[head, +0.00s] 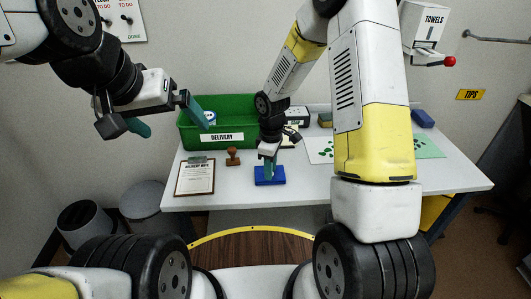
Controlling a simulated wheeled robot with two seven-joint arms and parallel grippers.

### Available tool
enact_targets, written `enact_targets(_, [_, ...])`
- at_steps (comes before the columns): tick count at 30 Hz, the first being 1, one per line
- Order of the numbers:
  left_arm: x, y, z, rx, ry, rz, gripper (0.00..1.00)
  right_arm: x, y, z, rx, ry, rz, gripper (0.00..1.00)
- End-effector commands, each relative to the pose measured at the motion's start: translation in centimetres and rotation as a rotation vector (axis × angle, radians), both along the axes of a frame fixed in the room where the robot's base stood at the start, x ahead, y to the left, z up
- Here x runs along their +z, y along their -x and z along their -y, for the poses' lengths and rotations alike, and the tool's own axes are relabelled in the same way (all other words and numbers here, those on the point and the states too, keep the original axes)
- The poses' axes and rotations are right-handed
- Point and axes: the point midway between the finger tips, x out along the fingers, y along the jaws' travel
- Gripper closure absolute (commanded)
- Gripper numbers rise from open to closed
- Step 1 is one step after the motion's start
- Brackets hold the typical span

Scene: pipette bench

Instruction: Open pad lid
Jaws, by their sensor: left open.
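A small blue pad (277,181) lies on the white table near its front edge. My left gripper (168,119) is open and empty, held in the air to the left of the green crate, far from the pad.
A green crate (222,137) labelled DELIVERY stands at the back left of the table (310,191). A brown stamp (233,157) and a clipboard (195,178) lie left of the pad. Papers with green marks (320,150) are to the right, partly behind my right arm.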

Motion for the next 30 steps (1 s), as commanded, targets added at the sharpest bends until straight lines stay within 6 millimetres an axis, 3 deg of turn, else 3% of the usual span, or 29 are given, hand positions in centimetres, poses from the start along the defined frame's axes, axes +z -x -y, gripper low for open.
enact_targets(1, [0.00,0.00,0.00,0.000,0.000,0.000,0.00,0.01,0.01,0.00,0.000,0.000,0.000,0.83])
enact_targets(4, [0.00,0.00,0.00,0.000,0.000,0.000,0.00,0.01,0.02,0.00,0.000,0.000,-0.001,1.00])
enact_targets(30, [0.00,0.00,0.00,0.000,0.000,0.000,0.00,-0.01,0.14,-0.04,0.000,0.000,-0.003,1.00])
